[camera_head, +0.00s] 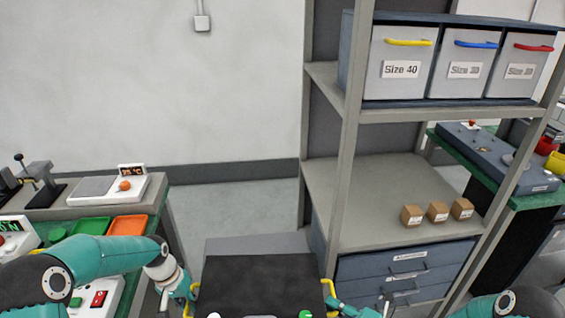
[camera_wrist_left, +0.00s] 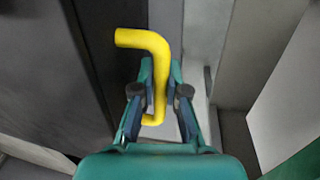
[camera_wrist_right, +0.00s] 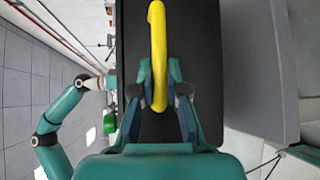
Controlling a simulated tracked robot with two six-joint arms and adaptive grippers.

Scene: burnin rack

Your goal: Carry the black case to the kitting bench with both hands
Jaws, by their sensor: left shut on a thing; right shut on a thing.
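The black case (camera_head: 262,283) is at the bottom middle of the head view, with a yellow handle on each side. My left gripper (camera_head: 190,291) is shut on the left yellow handle (camera_wrist_left: 157,50), which stands between its fingers in the left wrist view (camera_wrist_left: 160,95). My right gripper (camera_head: 333,300) is shut on the right yellow handle (camera_wrist_right: 158,40), and its fingers close around it in the right wrist view (camera_wrist_right: 159,85). The case's lower part is out of the head view. I cannot tell which surface, if any, is the kitting bench.
A grey shelf rack (camera_head: 345,200) stands close to the right of the case, with small cardboard boxes (camera_head: 438,212) and labelled bins. A bench at left holds a scale (camera_head: 105,188), an orange tray (camera_head: 128,225) and a green tray (camera_head: 92,226). Floor shows behind the case.

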